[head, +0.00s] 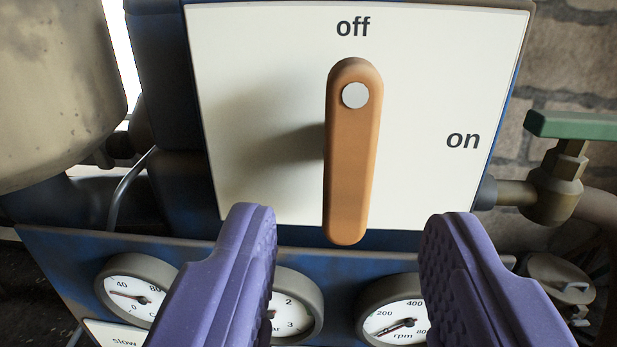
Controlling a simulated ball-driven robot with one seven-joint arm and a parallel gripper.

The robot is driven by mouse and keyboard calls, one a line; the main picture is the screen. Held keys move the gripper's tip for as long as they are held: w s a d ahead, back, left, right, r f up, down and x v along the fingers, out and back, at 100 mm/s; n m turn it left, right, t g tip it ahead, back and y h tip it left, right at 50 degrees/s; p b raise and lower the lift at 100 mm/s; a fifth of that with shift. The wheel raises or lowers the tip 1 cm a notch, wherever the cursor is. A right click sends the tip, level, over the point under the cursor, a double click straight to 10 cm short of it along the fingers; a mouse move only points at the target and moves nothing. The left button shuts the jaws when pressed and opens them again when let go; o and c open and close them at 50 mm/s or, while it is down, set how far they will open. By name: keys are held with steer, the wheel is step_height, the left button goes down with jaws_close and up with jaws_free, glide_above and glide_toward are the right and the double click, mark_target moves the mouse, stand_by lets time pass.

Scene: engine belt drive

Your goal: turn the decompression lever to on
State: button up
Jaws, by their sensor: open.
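The decompression lever (349,170) is an orange-brown bar with a grey pivot disc (355,95) near its top end. It hangs straight down in front of a white plate (260,130). The word "off" (353,27) is above the pivot and the word "on" (462,139) is to the right. My gripper (347,215) is open, with one purple finger on each side of the lever's lower end in the picture. A gap shows between each finger and the lever. I cannot tell how far the fingertips are from the lever in depth.
Several dials sit on a blue panel (60,262) below the plate, partly hidden by my fingers. A green valve handle (572,125) on a brass valve stands at the right. A large beige tank (55,85) is at the left, and a stone wall is behind.

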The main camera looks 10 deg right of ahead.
mark_target(348, 182)
steer(key=x, duration=0.4)
steer(key=shift+w+d, duration=0.1)
steer(key=shift+w, duration=0.15)
steer(key=shift+c, duration=0.2)
jaws_close()
